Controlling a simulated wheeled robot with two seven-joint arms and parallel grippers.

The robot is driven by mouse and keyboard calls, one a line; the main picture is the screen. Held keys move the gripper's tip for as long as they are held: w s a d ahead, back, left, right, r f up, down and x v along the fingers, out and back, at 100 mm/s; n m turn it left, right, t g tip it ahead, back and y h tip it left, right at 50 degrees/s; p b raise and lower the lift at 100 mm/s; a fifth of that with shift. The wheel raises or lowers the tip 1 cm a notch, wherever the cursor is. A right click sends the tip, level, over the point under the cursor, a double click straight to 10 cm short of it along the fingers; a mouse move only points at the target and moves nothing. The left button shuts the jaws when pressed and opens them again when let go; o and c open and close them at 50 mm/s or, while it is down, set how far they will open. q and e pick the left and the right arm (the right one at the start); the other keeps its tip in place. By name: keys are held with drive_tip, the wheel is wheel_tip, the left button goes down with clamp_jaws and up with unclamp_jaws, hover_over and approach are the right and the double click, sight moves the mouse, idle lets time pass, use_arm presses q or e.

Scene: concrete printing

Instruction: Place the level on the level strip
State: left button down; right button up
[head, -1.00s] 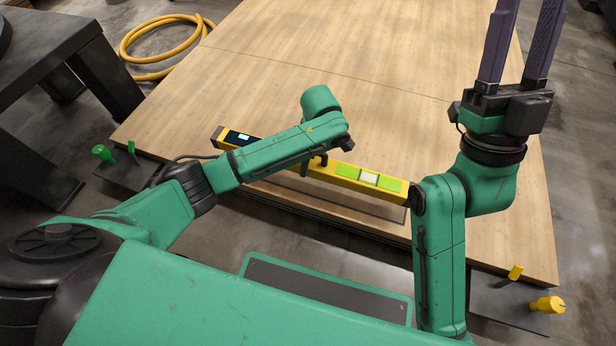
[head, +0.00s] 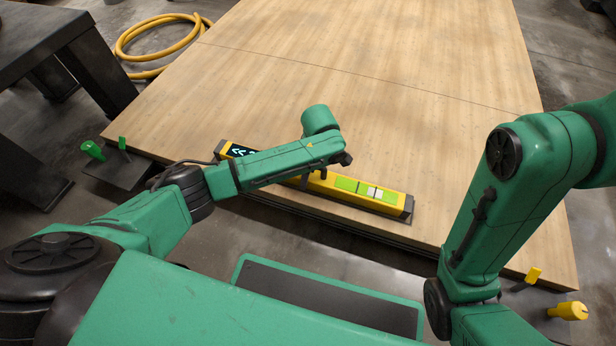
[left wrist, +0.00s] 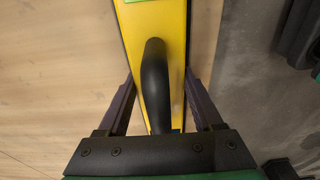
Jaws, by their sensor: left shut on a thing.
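The level (head: 390,197) is a long yellow bar with dark ends, bright green panels and a lit display with arrow marks at its left end. It lies along the board's front edge, over the dark level strip (head: 340,205), which is mostly hidden beneath it. I cannot tell whether the level fully touches the strip. My left gripper (left wrist: 160,90) is shut on the level around its black handle (left wrist: 155,80), one finger on each side. In the head view my left arm covers the grip. My right gripper is outside the picture; only its arm shows at the right.
The large wooden board (head: 370,80) is clear behind the level. Green clamps (head: 92,149) stand at its left front corner and yellow ones (head: 568,311) at its right front corner. A coiled yellow hose (head: 150,45) and a dark table (head: 60,40) are at the left.

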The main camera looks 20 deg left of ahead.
use_arm(q)
drive_tip(key=shift+w+r, duration=0.1)
drive_tip(key=shift+r, duration=0.05)
drive_tip(key=shift+c, duration=2.3)
unclamp_jaws()
drive_tip(key=shift+f, duration=0.2)
drive_tip(key=o, duration=0.4)
drive_tip(key=shift+r, duration=0.15)
